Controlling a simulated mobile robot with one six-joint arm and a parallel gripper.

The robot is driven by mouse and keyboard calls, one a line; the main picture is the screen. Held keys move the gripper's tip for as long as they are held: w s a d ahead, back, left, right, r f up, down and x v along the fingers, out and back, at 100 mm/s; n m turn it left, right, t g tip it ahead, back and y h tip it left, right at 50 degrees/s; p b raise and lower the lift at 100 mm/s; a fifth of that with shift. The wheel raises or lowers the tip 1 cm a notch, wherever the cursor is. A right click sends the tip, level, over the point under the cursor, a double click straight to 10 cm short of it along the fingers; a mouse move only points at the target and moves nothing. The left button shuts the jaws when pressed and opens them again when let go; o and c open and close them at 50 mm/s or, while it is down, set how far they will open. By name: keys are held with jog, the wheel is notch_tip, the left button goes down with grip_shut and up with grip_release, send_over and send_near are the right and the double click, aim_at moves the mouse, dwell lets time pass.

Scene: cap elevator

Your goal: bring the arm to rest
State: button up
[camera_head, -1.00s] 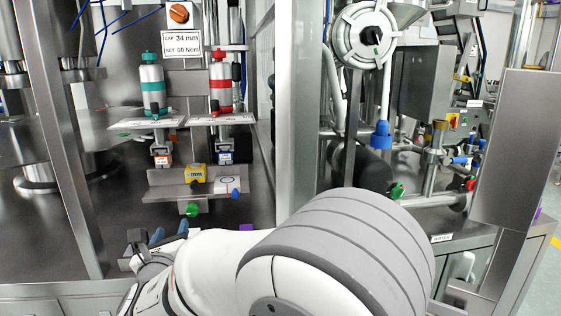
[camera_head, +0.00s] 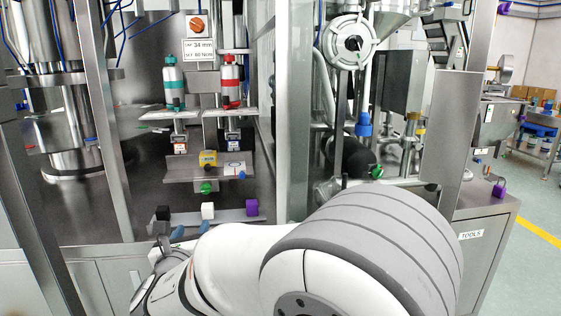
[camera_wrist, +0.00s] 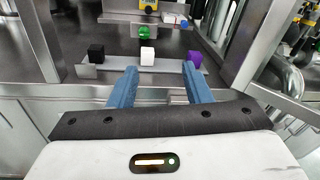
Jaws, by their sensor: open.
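My gripper (camera_wrist: 160,87) shows in the wrist view with its two blue fingers spread apart and nothing between them. It points at the machine, in front of a low metal ledge (camera_wrist: 113,71). In the head view my gripper (camera_head: 188,234) is partly hidden behind my own arm, its blue fingertips near the ledge. The arm is bent across the lower middle of the head view.
The ledge bears a black cube (camera_head: 163,213), a white cube (camera_head: 208,210) and a purple cube (camera_head: 252,207). Metal posts (camera_head: 294,110) frame the machine. A teal-capped bottle (camera_head: 173,84) and a red-capped bottle (camera_head: 230,83) stand above. Open floor (camera_head: 500,230) lies at right.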

jog(key=s+d+r+m+g+h+p, duration=0.1)
jog(key=d+r+m+g+h+p, duration=0.25)
jog(key=d+m, duration=0.7)
jog(key=s+d+r+m+g+h+p, duration=0.2)
jog(key=d+m+g+h+p, duration=0.25)
jog(key=d, duration=1.05)
jog(key=s+d+r+m+g+y+p, duration=0.2)
jog(key=s+d+m+g+p, duration=0.45)
jog(key=s+d+m, duration=0.65)
jog(key=s+a+r+m+y+p, duration=0.2)
jog(key=s+m+y+p, duration=0.3)
jog(key=m, duration=0.6)
jog(key=shift+s+a+r, duration=0.3)
jog(key=shift+s+a, duration=0.35)
jog(key=shift+a, duration=0.25)
